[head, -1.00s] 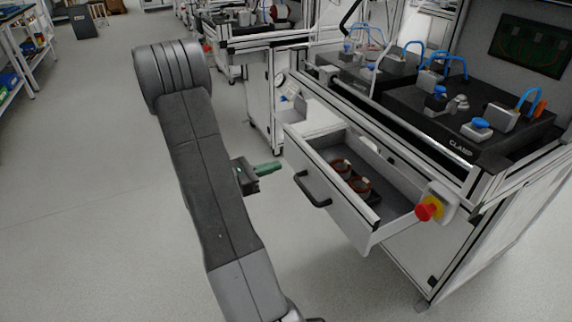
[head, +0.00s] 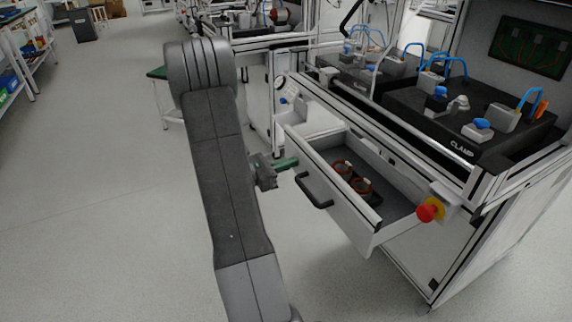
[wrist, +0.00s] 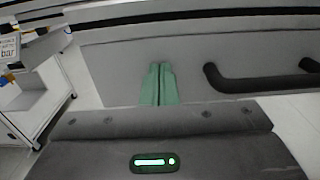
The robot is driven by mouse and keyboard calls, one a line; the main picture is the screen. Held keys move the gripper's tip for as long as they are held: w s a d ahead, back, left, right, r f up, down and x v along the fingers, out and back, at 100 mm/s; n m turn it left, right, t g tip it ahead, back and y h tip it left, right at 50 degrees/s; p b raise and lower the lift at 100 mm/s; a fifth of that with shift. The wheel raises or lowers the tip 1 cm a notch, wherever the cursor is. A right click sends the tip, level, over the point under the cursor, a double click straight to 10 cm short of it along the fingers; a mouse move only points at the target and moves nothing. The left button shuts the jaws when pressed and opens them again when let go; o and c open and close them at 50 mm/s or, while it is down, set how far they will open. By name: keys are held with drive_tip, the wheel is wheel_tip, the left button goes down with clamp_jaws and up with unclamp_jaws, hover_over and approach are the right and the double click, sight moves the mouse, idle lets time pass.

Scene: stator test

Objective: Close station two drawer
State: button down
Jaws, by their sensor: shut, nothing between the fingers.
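The drawer (head: 338,208) is pulled out of the white workstation, with its light grey front facing my arm. Its black handle (head: 313,191) is on the front, and it also shows at the right of the wrist view (wrist: 260,82). My gripper (head: 292,162) has green fingers that are shut and empty. They point at the drawer front, left of the handle, close to its face. In the wrist view the fingers (wrist: 159,84) lie together against the grey front panel. I cannot tell whether they touch it.
Copper-coloured round parts (head: 360,187) sit inside the drawer. A red emergency button (head: 430,210) sticks out at the workstation's right side. Black clamp fixtures (head: 455,120) stand on the worktop. The floor (head: 100,210) left of my arm is clear.

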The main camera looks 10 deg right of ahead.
drive_tip(key=b, duration=0.1)
approach(359, 140)
drive_tip(key=x, duration=0.5)
drive_tip(key=shift+s+f, duration=0.15)
drive_tip(key=shift+f, duration=0.05)
drive_tip(key=shift+w+d, duration=0.2)
drive_tip(key=shift+d, duration=0.25)
drive_tip(key=shift+r, duration=0.3)
drive_tip(key=shift+a, duration=0.25)
drive_tip(key=v, duration=1.3)
drive_tip(key=shift+s+a+p, duration=0.2)
drive_tip(key=shift+a+p, duration=0.1)
drive_tip(key=shift+a, duration=0.05)
drive_tip(key=shift+f, duration=0.25)
drive_tip(key=shift+d, duration=0.15)
